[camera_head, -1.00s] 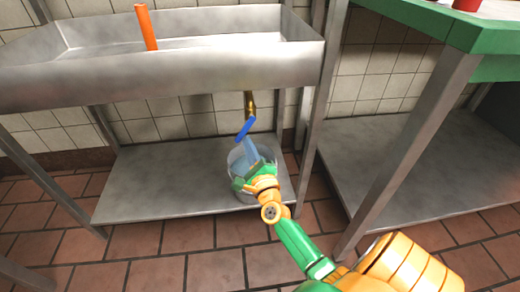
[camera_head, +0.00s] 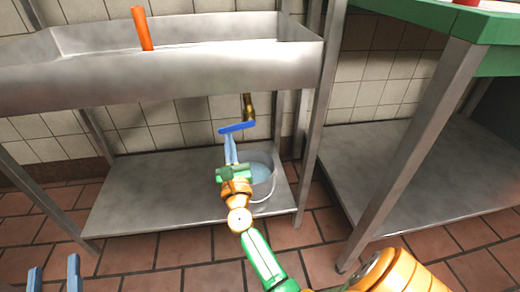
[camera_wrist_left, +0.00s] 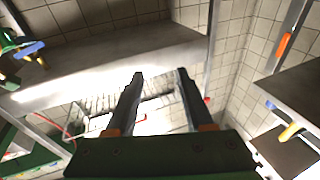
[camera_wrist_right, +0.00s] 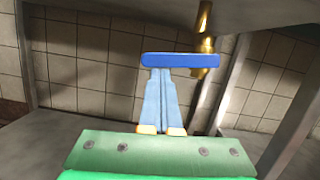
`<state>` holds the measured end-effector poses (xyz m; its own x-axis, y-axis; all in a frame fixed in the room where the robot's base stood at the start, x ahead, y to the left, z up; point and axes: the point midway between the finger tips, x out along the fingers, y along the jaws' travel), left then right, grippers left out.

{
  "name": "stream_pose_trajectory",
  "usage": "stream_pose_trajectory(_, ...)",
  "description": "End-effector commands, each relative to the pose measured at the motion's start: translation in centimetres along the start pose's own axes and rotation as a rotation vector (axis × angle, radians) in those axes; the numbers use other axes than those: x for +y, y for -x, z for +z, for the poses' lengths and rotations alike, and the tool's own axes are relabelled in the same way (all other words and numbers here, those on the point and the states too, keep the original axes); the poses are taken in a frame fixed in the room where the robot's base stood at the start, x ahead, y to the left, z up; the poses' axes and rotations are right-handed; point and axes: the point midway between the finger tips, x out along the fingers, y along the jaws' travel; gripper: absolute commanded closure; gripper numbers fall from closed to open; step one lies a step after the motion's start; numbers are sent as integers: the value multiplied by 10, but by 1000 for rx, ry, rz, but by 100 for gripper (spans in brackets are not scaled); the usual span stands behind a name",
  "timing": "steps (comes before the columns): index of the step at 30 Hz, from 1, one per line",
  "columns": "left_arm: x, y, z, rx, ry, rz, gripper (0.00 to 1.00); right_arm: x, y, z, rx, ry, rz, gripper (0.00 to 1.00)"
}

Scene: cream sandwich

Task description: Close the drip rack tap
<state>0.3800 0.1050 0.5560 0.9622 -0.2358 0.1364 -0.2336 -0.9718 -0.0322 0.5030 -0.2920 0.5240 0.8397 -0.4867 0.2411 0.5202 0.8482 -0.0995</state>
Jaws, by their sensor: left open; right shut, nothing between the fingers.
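The drip rack tap is a brass pipe (camera_head: 248,106) under the metal sink, with a flat blue handle (camera_head: 237,127) lying nearly crosswise. The handle (camera_wrist_right: 180,60) also shows in the right wrist view, with the brass body (camera_wrist_right: 204,45) behind its right end. My right gripper (camera_head: 230,142) is shut and empty, its fingertips at the handle's left part; I cannot tell whether they touch. In the right wrist view its fingers (camera_wrist_right: 159,72) are together just below the handle. My left gripper (camera_head: 55,270) is open and empty at the lower left, away from the tap.
A bucket of water (camera_head: 266,182) stands on the lower shelf (camera_head: 150,195), behind and right of my right gripper. An orange upright piece (camera_head: 142,28) stands in the sink basin (camera_head: 160,80). A rack leg (camera_head: 314,110) and a green-topped table (camera_head: 490,28) are to the right.

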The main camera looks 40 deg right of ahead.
Motion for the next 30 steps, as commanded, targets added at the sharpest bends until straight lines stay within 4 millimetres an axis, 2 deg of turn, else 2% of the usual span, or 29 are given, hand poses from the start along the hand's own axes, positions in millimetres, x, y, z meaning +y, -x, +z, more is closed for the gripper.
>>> stream_pose_trajectory(12,-1,1,10,-54,1,-3,48,0,-2,8,-1,6,1,100)
stream_pose_trajectory(26,-1,1,11,-60,1,-4,48,0,-2,8,-1,7,2,100)
stream_pose_trajectory(30,-1,1,11,-59,2,-4,48,0,13,6,2,7,4,100)
